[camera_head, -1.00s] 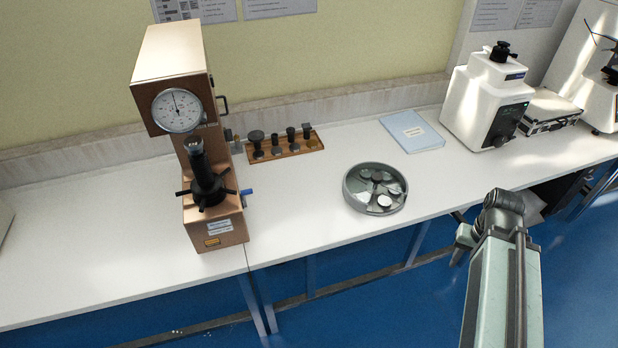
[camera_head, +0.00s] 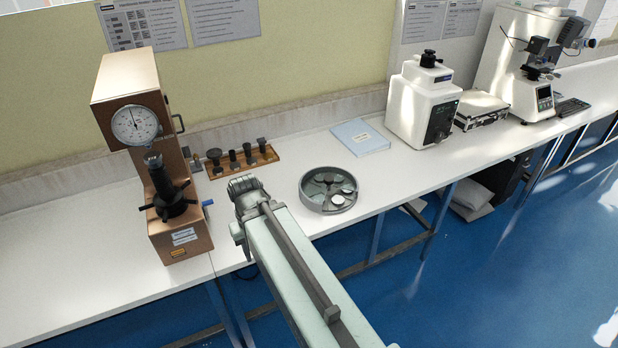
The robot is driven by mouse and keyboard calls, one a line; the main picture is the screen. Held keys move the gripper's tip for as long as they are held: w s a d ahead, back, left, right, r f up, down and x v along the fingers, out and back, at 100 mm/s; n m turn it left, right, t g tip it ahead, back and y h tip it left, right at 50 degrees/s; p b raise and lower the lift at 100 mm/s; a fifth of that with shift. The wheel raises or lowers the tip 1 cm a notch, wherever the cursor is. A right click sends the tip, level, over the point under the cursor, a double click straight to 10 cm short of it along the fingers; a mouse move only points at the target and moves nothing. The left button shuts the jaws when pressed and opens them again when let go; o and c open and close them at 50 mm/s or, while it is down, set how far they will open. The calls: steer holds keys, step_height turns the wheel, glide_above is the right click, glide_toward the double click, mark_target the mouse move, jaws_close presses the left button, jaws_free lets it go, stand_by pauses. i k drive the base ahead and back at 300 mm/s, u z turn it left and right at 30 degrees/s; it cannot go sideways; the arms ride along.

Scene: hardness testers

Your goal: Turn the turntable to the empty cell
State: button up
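The turntable (camera_head: 313,203) is a round grey dish on the white bench, right of the picture's middle. It is divided into cells, and several metal discs lie in them. A bright disc (camera_head: 338,200) is at its front right. Which cell is empty is too small to tell. My arm reaches up from the bottom, and its end is at the bench's front edge, just left of the turntable and apart from it. My gripper's fingers are hidden behind the arm's end, so their state does not show.
A brown hardness tester (camera_head: 165,205) stands left of my arm. Behind are a wooden rack (camera_head: 262,157) with several black anvils and a pale blue folder (camera_head: 361,137). A white tester (camera_head: 420,105) and a case (camera_head: 482,112) stand right. The bench right of the turntable is clear.

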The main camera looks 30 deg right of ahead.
mark_target(332, 191)
steer(key=u, duration=0.1)
steer(key=i, duration=1)
steer(key=z, duration=0.05)
